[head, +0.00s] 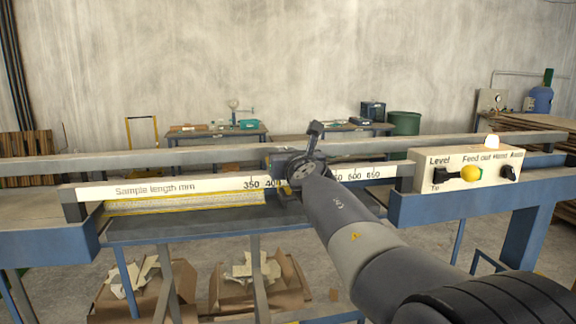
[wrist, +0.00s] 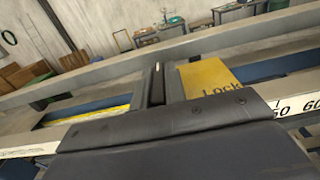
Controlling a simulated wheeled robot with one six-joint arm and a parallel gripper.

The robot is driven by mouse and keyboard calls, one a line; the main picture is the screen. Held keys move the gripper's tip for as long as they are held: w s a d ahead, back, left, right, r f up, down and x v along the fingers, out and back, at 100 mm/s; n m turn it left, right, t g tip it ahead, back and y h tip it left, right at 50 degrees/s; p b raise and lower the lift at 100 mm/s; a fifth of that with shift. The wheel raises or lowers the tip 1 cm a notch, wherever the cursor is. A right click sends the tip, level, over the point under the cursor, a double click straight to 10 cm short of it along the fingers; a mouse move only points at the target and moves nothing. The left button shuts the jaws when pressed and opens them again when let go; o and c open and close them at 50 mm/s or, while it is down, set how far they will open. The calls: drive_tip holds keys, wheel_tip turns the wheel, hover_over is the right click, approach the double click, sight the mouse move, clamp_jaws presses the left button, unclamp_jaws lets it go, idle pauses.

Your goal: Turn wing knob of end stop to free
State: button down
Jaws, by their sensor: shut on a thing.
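The end stop (head: 284,157) is a dark block on the scale rail, between the 400 and 550 marks. My gripper (wrist: 157,84) is at the end stop, shut on its wing knob. The knob is mostly hidden by my gripper and arm, so its angle is hard to tell. In the wrist view, a yellow plate (wrist: 208,80) with the word "Lock" shows just right of my fingers. My arm covers the front of the end stop in the head view.
The scale rail (head: 150,190) reads "Sample length mm". A control panel (head: 462,168) with a yellow knob (head: 471,173) and black switches stands to the right. A long grey rail (head: 120,161) runs behind. Boxes of scraps (head: 250,290) lie below.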

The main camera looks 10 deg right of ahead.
idle(0.3)
drive_tip(key=c, duration=1.4)
unclamp_jaws()
drive_tip(key=shift+c, duration=0.2)
drive_tip(key=shift+s, duration=0.1)
drive_tip(key=s, duration=1)
drive_tip(key=shift+s, duration=0.3)
drive_tip(key=shift+d, duration=0.1)
drive_tip(key=w, duration=1)
drive_tip(key=shift+w, duration=0.35)
drive_tip(key=shift+w+r, duration=0.1)
drive_tip(key=shift+w, duration=0.05)
drive_tip(key=shift+p, duration=0.4)
